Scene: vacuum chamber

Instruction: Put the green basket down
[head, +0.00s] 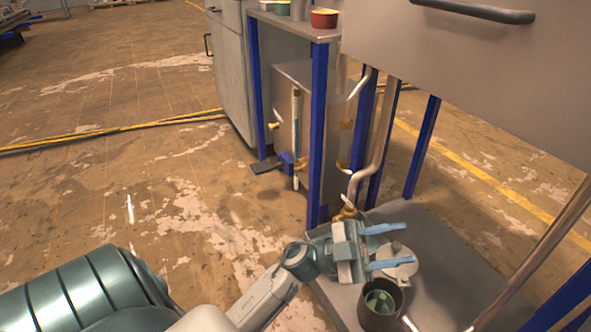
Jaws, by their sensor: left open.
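My left gripper (411,244) reaches in from the bottom, low over a grey base plate, with its two blue fingers spread apart and pointing right. Nothing shows clamped between the fingers. A small green container (281,7) stands on the shelf at the top, cut by the picture's edge and far from the gripper. I cannot tell for sure that it is the green basket. Just below the fingers is a dark round pot (380,318) with something greenish inside. My right gripper is not in view.
A red container (325,18) stands on the shelf, held by blue posts (319,130). A grey round lid-like part (398,272) lies under the fingers. Pipes and a large grey cabinet (480,70) crowd the right. The floor at left is clear, crossed by a yellow cable (110,130).

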